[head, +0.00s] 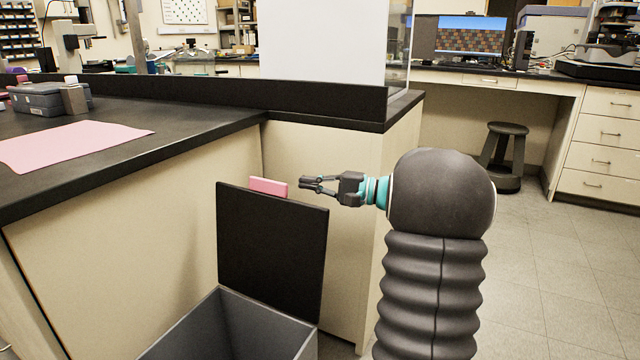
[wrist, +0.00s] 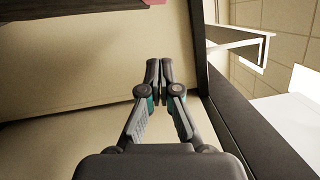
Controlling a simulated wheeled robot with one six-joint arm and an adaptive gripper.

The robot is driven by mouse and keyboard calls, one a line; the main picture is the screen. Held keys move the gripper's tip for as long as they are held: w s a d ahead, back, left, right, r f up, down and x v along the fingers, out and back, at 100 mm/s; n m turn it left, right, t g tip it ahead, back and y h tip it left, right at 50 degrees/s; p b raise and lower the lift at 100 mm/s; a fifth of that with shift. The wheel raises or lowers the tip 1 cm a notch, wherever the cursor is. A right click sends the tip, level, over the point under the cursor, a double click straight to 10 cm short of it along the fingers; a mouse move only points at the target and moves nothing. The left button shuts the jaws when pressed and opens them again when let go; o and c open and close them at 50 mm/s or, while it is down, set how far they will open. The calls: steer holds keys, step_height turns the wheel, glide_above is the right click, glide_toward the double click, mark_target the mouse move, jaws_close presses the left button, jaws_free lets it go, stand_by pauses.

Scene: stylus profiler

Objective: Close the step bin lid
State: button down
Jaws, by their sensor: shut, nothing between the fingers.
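The step bin (head: 190,335) is a grey open-topped box at the bottom of the head view, in front of the beige cabinet. Its black lid (head: 270,255) stands raised, close to upright, at the bin's back. A small pink tab (head: 268,187) shows at the lid's top edge. My gripper (head: 304,184) is shut and empty, just right of the pink tab and above the lid's top edge, pointing left. Whether it touches the tab is hard to tell. In the wrist view, the shut fingertips (wrist: 158,66) are in front of a beige surface.
A black benchtop (head: 190,118) with a pink mat (head: 65,145) lies to the left, above beige cabinets. A white panel (head: 320,40) stands on the bench behind my gripper. A dark stool (head: 503,155) stands at the back right. The floor at right is clear.

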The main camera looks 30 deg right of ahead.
mark_target(280, 184)
steer(key=shift+w+a+r+p, duration=0.1)
steer(key=shift+w+a+r, duration=0.1)
steer(key=shift+a, duration=0.95)
steer(key=shift+w+a+r+p, duration=0.1)
steer(key=shift+w+a+p, duration=0.05)
steer(key=shift+a, duration=1)
steer(key=shift+w+a+r+p, duration=0.1)
steer(key=shift+w+a+r, duration=0.1)
steer(key=shift+a, duration=0.95)
